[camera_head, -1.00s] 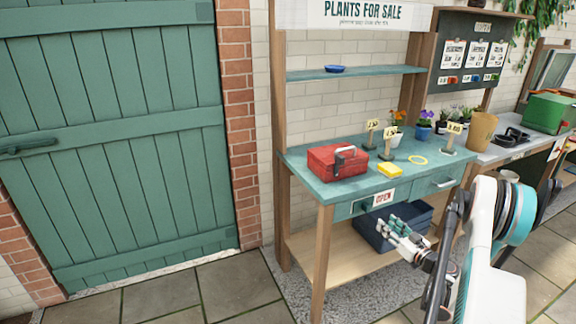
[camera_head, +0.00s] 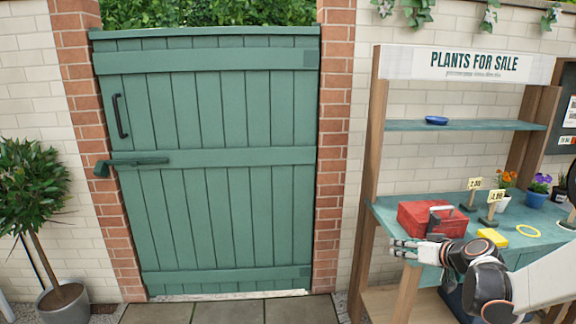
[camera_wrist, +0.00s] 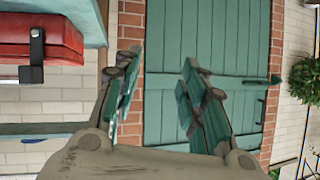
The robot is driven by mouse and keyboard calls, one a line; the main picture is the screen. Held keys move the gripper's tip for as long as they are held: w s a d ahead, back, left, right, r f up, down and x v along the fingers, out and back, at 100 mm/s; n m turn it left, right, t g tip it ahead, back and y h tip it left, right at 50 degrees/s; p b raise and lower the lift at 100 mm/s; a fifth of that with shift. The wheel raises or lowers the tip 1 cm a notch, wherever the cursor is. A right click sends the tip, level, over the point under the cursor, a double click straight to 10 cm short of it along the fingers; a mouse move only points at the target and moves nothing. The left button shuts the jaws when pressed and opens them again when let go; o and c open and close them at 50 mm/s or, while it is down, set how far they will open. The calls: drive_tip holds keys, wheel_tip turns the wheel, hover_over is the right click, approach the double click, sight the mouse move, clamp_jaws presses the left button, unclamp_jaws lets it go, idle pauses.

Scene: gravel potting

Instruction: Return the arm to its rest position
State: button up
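My gripper (camera_head: 402,249) is at the front left edge of the green sales table (camera_head: 385,212) in the head view, pointing left, with my arm coming in from the right. In the wrist view my gripper (camera_wrist: 160,78) shows its two fingers spread apart with nothing between them. The green gate (camera_wrist: 165,115) and brick pillar show beyond the fingers. My arm is bent, and part of it lies outside the head view.
A red toolbox (camera_head: 428,218) stands on the table close behind my gripper. A yellow block (camera_head: 493,237), a yellow ring (camera_head: 528,230) and price signs are nearby. The gate (camera_head: 215,150) is shut. A potted tree (camera_head: 62,296) stands at left. Paving before the gate is clear.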

drive_tip(key=s+a+r+g+h, duration=0.1)
drive_tip(key=s+a+r, duration=0.4)
drive_tip(key=s+a, duration=0.35)
drive_tip(key=s+a+r+g, duration=0.2)
drive_tip(key=s+a+r, duration=0.2)
drive_tip(key=s+a, duration=0.4)
drive_tip(key=s+d+f+h, duration=0.1)
drive_tip(key=s+f, duration=0.1)
drive_tip(key=s, duration=0.7)
drive_tip(key=s+f+m+g+h+b, duration=0.1)
drive_tip(key=s+f+h, duration=0.1)
drive_tip(key=s, duration=0.7)
drive_tip(key=shift+d+f+m+g, duration=0.2)
drive_tip(key=shift+d+m+g, duration=0.1)
drive_tip(key=shift+d, duration=0.1)
